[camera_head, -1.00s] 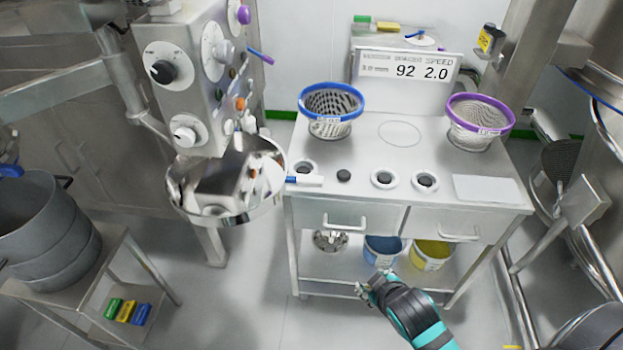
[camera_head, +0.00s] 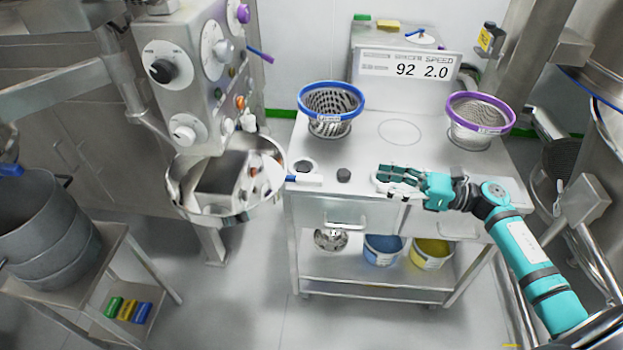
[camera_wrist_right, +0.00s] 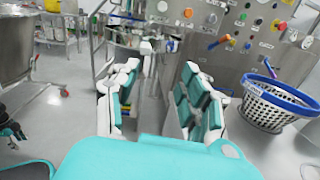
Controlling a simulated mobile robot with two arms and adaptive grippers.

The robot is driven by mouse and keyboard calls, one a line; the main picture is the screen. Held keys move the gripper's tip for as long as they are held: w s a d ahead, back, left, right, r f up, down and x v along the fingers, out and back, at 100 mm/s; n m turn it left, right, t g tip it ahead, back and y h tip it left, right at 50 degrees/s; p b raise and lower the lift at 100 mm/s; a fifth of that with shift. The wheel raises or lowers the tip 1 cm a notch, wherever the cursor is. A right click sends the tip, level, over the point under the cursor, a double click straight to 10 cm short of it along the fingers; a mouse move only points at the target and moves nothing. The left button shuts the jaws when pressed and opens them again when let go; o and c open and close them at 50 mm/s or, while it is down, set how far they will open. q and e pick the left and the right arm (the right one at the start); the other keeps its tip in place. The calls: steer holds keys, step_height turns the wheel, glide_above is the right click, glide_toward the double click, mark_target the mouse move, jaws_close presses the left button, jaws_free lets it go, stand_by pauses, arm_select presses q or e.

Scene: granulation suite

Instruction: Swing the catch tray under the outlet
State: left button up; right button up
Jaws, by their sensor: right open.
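The catch tray (camera_head: 262,211) is a round, shiny steel pan below the control box at left centre in the head view. A handle (camera_head: 305,180) with a blue and white grip sticks out from its right side toward the bench. My right gripper (camera_head: 380,178) is open and empty, above the front of the bench, to the right of the handle and apart from it. Its spread fingers also show in the right wrist view (camera_wrist_right: 155,95), with nothing between them. I cannot make out the outlet. My left gripper is not in view.
The steel bench (camera_head: 365,160) carries a blue-rimmed basket (camera_head: 331,104), a purple-rimmed basket (camera_head: 480,115) and a display (camera_head: 408,66). The control box (camera_head: 185,85) with knobs stands above the tray. A grey drum (camera_head: 45,235) stands at far left. The floor in front is clear.

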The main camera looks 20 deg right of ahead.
steer(key=s+n+g, duration=0.1)
steer(key=n+g, duration=0.1)
steer(key=p, duration=0.7)
glide_toward(311, 177)
steer(key=x, duration=0.9)
steer(key=shift+s+f, duration=0.1)
steer(key=shift+f, duration=0.25)
steer(key=shift+w+a+f, duration=0.1)
steer(key=shift+w+a, duration=0.15)
steer(key=shift+a, duration=0.2)
jaws_close()
